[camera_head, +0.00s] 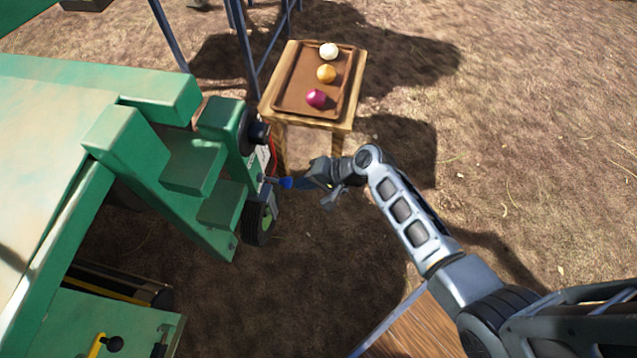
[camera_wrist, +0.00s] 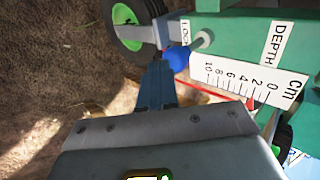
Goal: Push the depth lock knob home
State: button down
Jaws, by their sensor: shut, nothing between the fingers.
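The depth lock knob is a blue ball (camera_head: 287,183) at the side of the green machine (camera_head: 207,165), just above a small wheel. In the wrist view the blue knob (camera_wrist: 178,57) sits by the LOCK label (camera_wrist: 186,31), on a grey pin. My gripper (camera_head: 304,182) is shut and empty, right of the knob in the head view and pointing at it. In the wrist view my shut fingertips (camera_wrist: 158,66) are right beside the knob; I cannot tell whether they touch it. The DEPTH scale (camera_wrist: 246,83) with its red pointer (camera_wrist: 222,92) is to the right.
A small wheel with a green hub (camera_head: 262,222) stands below the knob. A wooden table (camera_head: 352,92) with white, orange and purple onions on a tray (camera_head: 290,92) stands behind. Open dirt lies to the right.

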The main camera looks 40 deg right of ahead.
aim_at(288, 180)
jog(key=shift+w+a, duration=0.2)
jog(key=shift+w+a, duration=0.55)
jog(key=shift+w, duration=0.2)
jog(key=shift+w+a, duration=0.55)
jog(key=shift+w, duration=0.15)
